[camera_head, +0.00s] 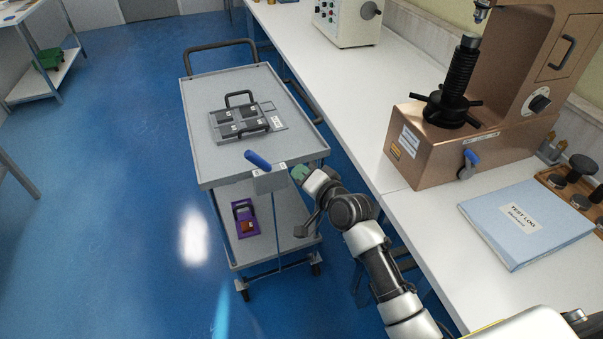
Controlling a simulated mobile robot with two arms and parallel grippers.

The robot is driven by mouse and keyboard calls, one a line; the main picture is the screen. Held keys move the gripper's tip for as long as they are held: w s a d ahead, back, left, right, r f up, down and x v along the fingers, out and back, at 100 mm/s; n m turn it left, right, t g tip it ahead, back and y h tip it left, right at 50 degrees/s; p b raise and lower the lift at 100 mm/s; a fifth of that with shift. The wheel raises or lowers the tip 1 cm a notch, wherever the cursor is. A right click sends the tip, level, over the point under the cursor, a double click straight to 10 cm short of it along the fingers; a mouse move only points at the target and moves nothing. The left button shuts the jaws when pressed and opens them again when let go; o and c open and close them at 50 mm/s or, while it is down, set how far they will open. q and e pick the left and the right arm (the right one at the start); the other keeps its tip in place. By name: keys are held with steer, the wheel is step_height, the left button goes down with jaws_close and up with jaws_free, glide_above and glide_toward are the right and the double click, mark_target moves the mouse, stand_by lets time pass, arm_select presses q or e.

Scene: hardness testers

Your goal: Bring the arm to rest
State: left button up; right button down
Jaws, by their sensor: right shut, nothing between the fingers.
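My right gripper (307,222) is at the end of my white and dark grey arm, which reaches in from the lower right. It is shut and empty, beside the near right corner of the grey trolley (205,165), and looks clear of it, though the exact gap is hard to judge. My left gripper is not in view.
A purple holder (245,228) is on the lower shelf. The white bench (400,190) holds a brown hardness tester (430,165) and a blue folder (525,225).

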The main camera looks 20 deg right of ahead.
steer(key=s+d+f+n+g+h, duration=0.15)
steer(key=s+f, duration=0.35)
steer(key=f, duration=0.6)
steer(key=s+d+f+n+g+h, duration=0.1)
steer(key=s+f+g, duration=0.25)
steer(key=f, duration=0.65)
steer(key=s+d+f+n+g+h, duration=0.15)
steer(key=s+f, duration=0.35)
steer(key=f, duration=0.6)
steer(key=s+d+f+n+g, duration=0.1)
steer(key=s+f, duration=0.5)
steer(key=s, duration=0.6)
steer(key=s+d+f+n+g+h, duration=0.1)
steer(key=s+f+n+g, duration=0.2)
steer(key=s, duration=1)
steer(key=s+d+f+n+g, duration=0.1)
steer(key=s+f+n+g, duration=0.1)
steer(key=s+f, duration=0.7)
steer(key=s+g, duration=0.1)
steer(key=s, duration=0.2)
steer(key=shift+s+d+f+g+h, duration=0.15)
steer(key=shift+d+f+g+h, duration=0.1)
steer(key=shift+d+g+h, duration=0.15)
